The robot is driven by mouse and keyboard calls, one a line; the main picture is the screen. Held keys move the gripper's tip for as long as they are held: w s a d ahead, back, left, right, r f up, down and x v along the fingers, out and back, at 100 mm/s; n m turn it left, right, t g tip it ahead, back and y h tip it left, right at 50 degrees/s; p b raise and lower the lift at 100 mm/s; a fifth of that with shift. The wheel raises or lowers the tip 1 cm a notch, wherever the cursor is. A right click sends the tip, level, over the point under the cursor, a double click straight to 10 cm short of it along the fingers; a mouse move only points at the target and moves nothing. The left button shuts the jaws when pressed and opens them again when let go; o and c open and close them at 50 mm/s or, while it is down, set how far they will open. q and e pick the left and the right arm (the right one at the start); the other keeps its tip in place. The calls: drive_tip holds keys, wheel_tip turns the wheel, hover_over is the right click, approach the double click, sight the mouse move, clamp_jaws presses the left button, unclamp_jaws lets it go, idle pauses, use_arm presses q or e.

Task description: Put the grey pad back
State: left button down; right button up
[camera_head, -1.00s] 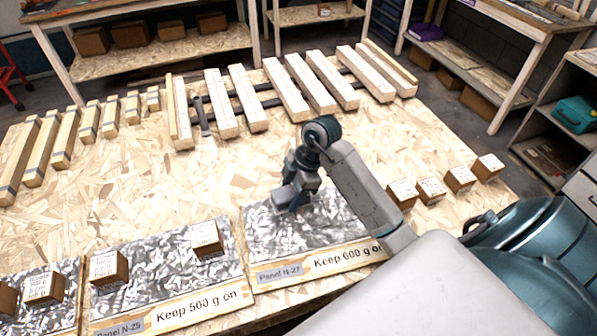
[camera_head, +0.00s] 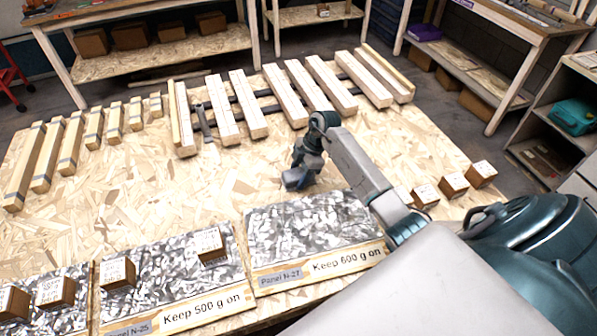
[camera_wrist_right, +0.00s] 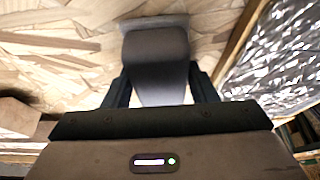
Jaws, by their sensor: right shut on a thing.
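My right gripper (camera_head: 297,181) is over the bare chipboard table just behind panel N-27 (camera_head: 310,228). In the right wrist view my right gripper (camera_wrist_right: 160,90) is shut on a dark grey, rounded piece, the grey pad (camera_wrist_right: 157,62), with a paler flat edge at its far end. In the head view the pad is small and hard to tell from the fingers. I cannot tell whether it touches the table. Panel N-27 is crinkled silver, carries a strip reading "Keep 600 g on", and has no block on it. My left gripper is not in view.
Panel N-25 (camera_head: 160,268) bears labelled brown blocks (camera_head: 117,273). More blocks (camera_head: 453,186) stand at the table's right side. Wooden slats (camera_head: 247,104) lie on dark bars at the back, beside a grey tool (camera_head: 204,124). The chipboard (camera_head: 230,180) between is clear.

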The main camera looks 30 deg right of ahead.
drive_tip(key=shift+f, duration=0.1)
drive_tip(key=o, duration=0.9)
drive_tip(key=shift+o, duration=0.2)
drive_tip(key=shift+d+r, duration=0.15)
drive_tip(key=shift+r, duration=0.2)
drive_tip(key=b+v, duration=0.3)
drive_tip(key=v, duration=0.7)
drive_tip(key=shift+d+r, duration=0.1)
drive_tip(key=shift+r, duration=0.15)
drive_tip(key=shift+d+r, duration=0.1)
drive_tip(key=shift+r, duration=0.35)
